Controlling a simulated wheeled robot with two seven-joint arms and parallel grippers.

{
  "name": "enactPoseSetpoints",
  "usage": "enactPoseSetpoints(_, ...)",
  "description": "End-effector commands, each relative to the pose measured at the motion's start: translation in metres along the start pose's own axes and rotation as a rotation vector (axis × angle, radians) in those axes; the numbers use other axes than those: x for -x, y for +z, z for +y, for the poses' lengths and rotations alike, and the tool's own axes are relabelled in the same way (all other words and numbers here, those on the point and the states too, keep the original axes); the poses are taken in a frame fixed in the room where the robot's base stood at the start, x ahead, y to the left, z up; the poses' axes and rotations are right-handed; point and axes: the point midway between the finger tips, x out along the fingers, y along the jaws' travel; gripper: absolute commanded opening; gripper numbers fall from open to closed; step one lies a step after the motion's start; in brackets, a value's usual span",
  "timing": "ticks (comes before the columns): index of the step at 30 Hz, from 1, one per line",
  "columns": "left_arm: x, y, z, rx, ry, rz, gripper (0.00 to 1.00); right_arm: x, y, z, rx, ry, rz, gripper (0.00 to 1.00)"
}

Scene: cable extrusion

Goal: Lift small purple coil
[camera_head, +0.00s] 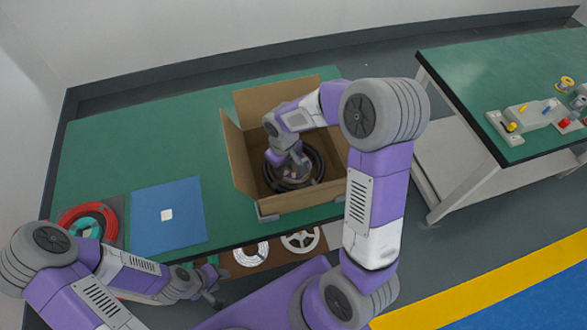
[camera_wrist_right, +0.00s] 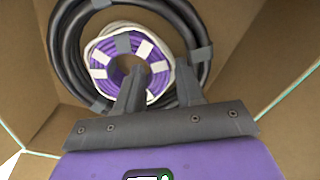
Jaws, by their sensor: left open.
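The small purple coil (camera_wrist_right: 108,74), with white bands around it, lies inside a larger black coil (camera_wrist_right: 68,50) in the cardboard box. My right gripper (camera_wrist_right: 162,76) reaches down into the box with its fingers apart. One finger overlaps the coil's centre opening and the other is just outside its rim, so part of the ring is between them; I cannot tell whether they touch it. In the head view, my right gripper (camera_head: 290,160) largely hides the purple coil. My left gripper (camera_head: 214,296) is open, low at the table's front edge, away from the box.
The open cardboard box (camera_head: 245,150) stands on the green table (camera_head: 110,140), its walls close around my right gripper. A blue mat (camera_head: 170,235) with a white square and a red-and-green coil (camera_head: 72,222) are at left. White reels (camera_head: 300,240) lie below the front edge.

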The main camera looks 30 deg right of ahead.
Motion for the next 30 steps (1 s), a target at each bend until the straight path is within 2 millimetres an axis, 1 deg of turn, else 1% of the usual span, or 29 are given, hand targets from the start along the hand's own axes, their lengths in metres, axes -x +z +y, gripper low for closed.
enactPoseSetpoints(1,-0.007,0.000,-0.003,0.000,0.000,0.000,0.43,-0.013,0.001,0.000,-0.001,-0.001,-0.004,0.38)
enactPoseSetpoints(4,-0.010,-0.001,-0.004,0.000,0.000,0.000,0.43,-0.025,0.001,0.000,-0.002,-0.001,-0.004,0.38)
enactPoseSetpoints(6,-0.011,-0.001,-0.004,0.000,0.000,0.000,0.43,-0.028,0.001,0.000,-0.001,-0.001,-0.002,0.38)
enactPoseSetpoints(11,-0.010,-0.001,-0.004,0.000,0.000,0.000,0.43,-0.026,0.000,0.000,-0.001,0.000,0.000,0.38)
enactPoseSetpoints(12,-0.010,-0.001,-0.004,0.000,0.000,0.000,0.43,-0.026,0.000,0.000,-0.001,0.000,0.000,0.34)
enactPoseSetpoints(14,-0.009,-0.001,-0.004,0.000,0.000,0.000,0.43,-0.026,0.000,0.000,-0.001,0.000,0.000,0.25)
enactPoseSetpoints(18,-0.010,-0.001,-0.004,0.000,0.000,0.000,0.43,-0.026,0.000,0.000,-0.001,0.000,-0.001,0.04)
enactPoseSetpoints(19,-0.010,-0.001,-0.004,0.000,0.000,0.000,0.43,-0.026,0.000,0.000,-0.001,0.000,0.000,0.00)
enactPoseSetpoints(26,-0.009,-0.001,-0.004,0.000,0.000,0.000,0.43,-0.026,0.000,0.000,-0.001,0.000,0.000,0.00)
enactPoseSetpoints(28,-0.008,-0.001,-0.003,0.000,0.000,0.000,0.43,-0.023,0.000,0.000,-0.001,0.000,0.001,0.00)
enactPoseSetpoints(30,-0.005,0.000,-0.002,0.000,0.000,0.000,0.43,-0.015,-0.001,0.000,-0.001,0.000,0.002,0.00)
